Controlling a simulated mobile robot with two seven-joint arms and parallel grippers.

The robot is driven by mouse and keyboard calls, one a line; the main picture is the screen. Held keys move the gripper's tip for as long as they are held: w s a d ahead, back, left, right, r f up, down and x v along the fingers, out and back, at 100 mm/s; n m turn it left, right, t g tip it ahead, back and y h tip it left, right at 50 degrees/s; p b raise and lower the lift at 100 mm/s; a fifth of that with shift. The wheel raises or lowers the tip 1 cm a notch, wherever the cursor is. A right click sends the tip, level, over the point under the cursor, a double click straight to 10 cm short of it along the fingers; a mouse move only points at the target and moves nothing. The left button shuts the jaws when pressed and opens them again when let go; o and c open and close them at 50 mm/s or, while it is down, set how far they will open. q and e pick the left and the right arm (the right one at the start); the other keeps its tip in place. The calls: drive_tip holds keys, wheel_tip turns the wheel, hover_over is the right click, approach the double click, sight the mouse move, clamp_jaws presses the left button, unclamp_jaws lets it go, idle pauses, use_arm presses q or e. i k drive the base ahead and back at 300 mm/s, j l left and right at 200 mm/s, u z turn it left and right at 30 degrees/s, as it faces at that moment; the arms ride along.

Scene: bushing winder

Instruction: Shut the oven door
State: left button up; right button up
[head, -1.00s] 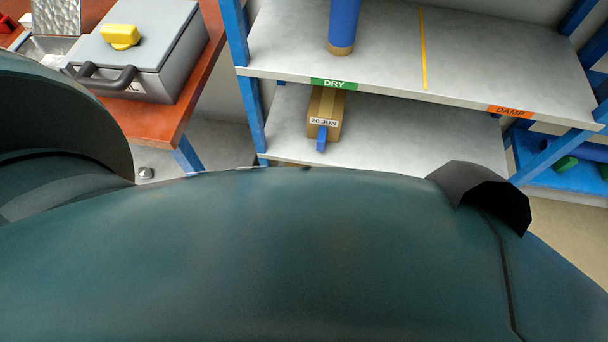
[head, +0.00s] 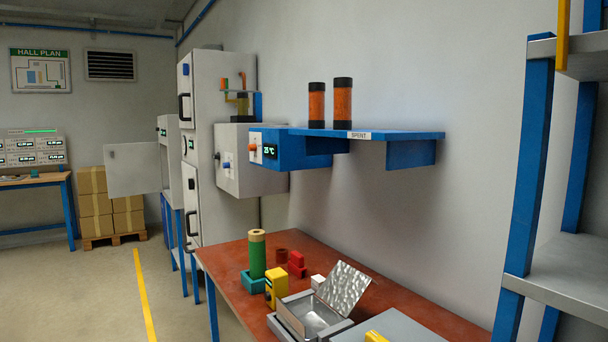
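A light grey door panel (head: 132,168) stands swung wide open to the left in the head view, at the far end of the room. It appears hinged to a pale box-shaped unit (head: 172,140) on a blue stand, which looks like the oven. The unit has a small green display on its front. Its inside is mostly hidden from this angle. Neither of my grippers is in view.
A tall grey cabinet (head: 222,90) with dark handles stands right of the oven. A red-brown bench (head: 420,318) with several parts is near, below a blue wall shelf (head: 400,134). Boxes on a pallet (head: 100,240) stand behind the door. Open floor (head: 85,295) lies left.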

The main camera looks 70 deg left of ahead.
sight(134, 170)
drive_tip(key=u, duration=1.4)
drive_tip(key=j+u, duration=0.4)
drive_tip(key=i+j+u, duration=0.2)
drive_tip(key=j+u, duration=0.2)
drive_tip(key=i+j+u, duration=0.3)
drive_tip(key=j, duration=0.25)
drive_tip(key=i+j+u, duration=0.55)
drive_tip(key=i, duration=0.25)
drive_tip(key=i+j+u, duration=0.2)
drive_tip(key=i, duration=0.3)
drive_tip(key=i+j+u, duration=0.1)
drive_tip(key=i+u, duration=0.15)
drive_tip(key=i, duration=0.25)
drive_tip(key=i+l, duration=0.1)
drive_tip(key=i, duration=3.3)
drive_tip(key=i+j+u, duration=0.1)
drive_tip(key=i+u, duration=0.25)
drive_tip(key=i, duration=0.45)
drive_tip(key=i+l+u, duration=0.15)
drive_tip(key=i+u, duration=0.2)
drive_tip(key=i, duration=0.4)
drive_tip(key=i+z, duration=0.45)
drive_tip(key=i+j+z, duration=0.15)
drive_tip(key=z, duration=0.25)
drive_tip(key=i+j+z, duration=0.25)
drive_tip(key=z, duration=0.2)
drive_tip(key=i, duration=0.1)
